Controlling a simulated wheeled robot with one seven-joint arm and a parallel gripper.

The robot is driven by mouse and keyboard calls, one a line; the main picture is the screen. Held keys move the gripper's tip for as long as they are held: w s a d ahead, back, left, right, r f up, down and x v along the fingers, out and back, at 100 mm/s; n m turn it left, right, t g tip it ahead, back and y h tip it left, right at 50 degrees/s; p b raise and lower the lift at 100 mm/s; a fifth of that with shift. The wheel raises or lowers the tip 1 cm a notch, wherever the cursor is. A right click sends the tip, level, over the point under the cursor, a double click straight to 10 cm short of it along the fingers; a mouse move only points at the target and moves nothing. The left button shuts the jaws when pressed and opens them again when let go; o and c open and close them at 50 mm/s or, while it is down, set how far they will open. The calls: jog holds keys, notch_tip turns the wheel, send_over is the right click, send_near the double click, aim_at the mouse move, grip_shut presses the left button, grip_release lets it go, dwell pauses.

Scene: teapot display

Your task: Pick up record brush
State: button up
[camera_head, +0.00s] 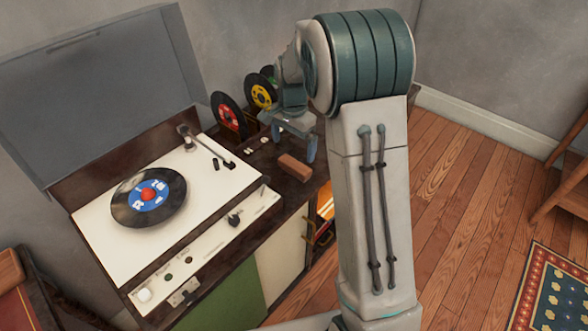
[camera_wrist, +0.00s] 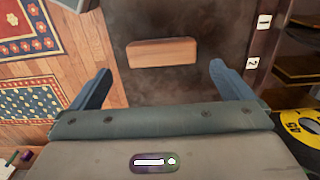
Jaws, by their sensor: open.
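The record brush looks like a small wooden block (camera_head: 295,167), lying on the dark cabinet top to the right of the record player. In the wrist view the brush (camera_wrist: 162,52) lies crosswise, ahead of the fingertips and roughly centred between them. My gripper (camera_head: 293,140) is above the cabinet top, just behind the brush in the head view. In the wrist view my gripper (camera_wrist: 160,70) has its two blue fingers wide apart with nothing between them. The brush appears apart from both fingers.
A record player (camera_head: 100,235) with a raised lid (camera_head: 95,85) and a record (camera_head: 149,197) stands left of the brush. Upright records (camera_head: 228,112) stand at the back near my gripper. The cabinet edge drops to the wooden floor (camera_head: 450,190) on the right.

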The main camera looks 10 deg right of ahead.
aim_at(295, 164)
notch_tip(295, 164, down, 4)
jog(key=shift+r, duration=0.15)
jog(key=shift+w+d+f, duration=0.1)
jog(key=shift+f, duration=0.8)
jog(key=shift+w+d+f, duration=0.15)
jog(key=shift+f, duration=0.75)
jog(key=shift+w+d+f, duration=0.1)
jog(key=shift+f, duration=0.8)
jog(key=c, duration=0.7)
jog(key=shift+r, duration=0.1)
